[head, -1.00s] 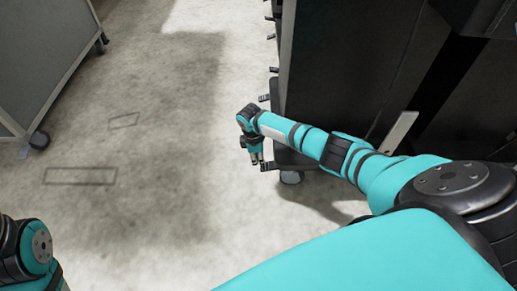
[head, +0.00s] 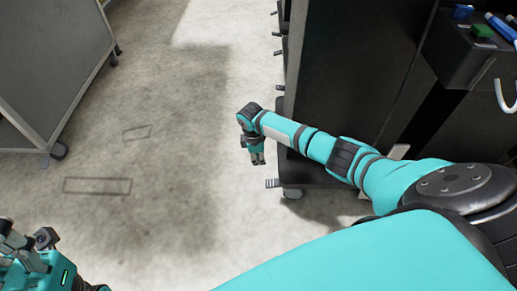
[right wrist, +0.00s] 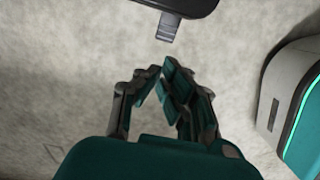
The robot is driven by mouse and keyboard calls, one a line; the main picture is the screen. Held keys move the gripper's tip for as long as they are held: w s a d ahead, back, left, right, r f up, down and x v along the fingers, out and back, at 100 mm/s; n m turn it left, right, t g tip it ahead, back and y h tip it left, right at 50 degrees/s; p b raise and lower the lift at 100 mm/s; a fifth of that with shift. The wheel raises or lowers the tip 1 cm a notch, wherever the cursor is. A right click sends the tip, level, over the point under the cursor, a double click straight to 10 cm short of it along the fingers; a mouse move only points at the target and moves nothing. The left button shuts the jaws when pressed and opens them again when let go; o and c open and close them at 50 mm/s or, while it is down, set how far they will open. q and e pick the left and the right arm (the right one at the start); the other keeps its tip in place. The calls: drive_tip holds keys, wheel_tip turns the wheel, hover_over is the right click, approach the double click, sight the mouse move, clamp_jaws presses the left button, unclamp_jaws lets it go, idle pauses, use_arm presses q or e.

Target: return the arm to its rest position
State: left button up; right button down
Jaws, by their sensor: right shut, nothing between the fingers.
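My right gripper (head: 258,162) hangs at the end of my outstretched teal right arm, pointing down over the concrete floor. It is beside the lower corner of a dark cabinet, apart from it. In the right wrist view its fingers (right wrist: 164,70) come together at the tips, with nothing between them. Part of my left arm's end, with a teal block, a green light strip and dark links (head: 40,250), shows at the lower left corner. It is cut off by the frame, so its finger state is unclear.
The dark cabinet (head: 350,70) stands on casters right of the gripper, with a grey tab (head: 272,183) at its base. A black shelf (head: 470,55) holds a green block (head: 483,31) and blue items. A grey cabinet (head: 50,60) stands at left. The floor (head: 190,130) between is clear.

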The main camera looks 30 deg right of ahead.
drive_tip(key=shift+r, duration=0.9)
